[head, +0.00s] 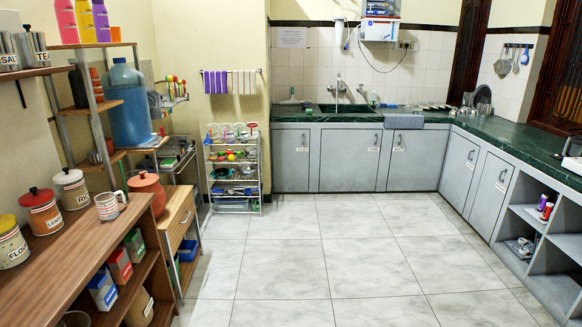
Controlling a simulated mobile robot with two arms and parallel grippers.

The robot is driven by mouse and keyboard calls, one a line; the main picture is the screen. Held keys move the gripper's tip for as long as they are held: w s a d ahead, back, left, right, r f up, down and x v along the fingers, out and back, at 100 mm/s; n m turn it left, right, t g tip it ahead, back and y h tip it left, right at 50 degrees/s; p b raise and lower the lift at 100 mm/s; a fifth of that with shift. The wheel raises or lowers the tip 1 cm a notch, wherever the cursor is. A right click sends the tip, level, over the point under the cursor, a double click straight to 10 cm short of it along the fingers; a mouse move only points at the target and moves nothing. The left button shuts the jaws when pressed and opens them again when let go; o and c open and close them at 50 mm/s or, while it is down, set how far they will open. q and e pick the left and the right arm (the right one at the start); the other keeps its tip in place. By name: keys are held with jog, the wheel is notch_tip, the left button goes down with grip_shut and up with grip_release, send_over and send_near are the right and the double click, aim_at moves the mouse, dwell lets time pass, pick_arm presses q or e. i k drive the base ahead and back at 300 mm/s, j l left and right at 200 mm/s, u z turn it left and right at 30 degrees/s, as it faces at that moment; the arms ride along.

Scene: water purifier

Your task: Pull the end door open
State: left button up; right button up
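Grey cabinet doors line the room under the dark green counter, and all look shut. Along the back wall are a left door (291,172), a wide middle door (348,172) and a right door (420,165) near the corner. Along the right wall are a door by the corner (458,172) and another door (489,198) beside the open shelves. Each has a small handle and a white label too small to read. I cannot tell which one is called the end door. Neither of my grippers is in view.
The tiled floor (340,260) is clear up to the cabinets. A brown shelf (95,245) with canisters and a wheeled rack (234,175) stand at left. Open shelves (530,215) are at right. The water purifier (379,28) hangs above the sink (346,108).

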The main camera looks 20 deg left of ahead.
aim_at(290, 148)
jog(key=i+u, duration=0.15)
jog(key=u, duration=0.25)
jog(key=i, duration=4.35)
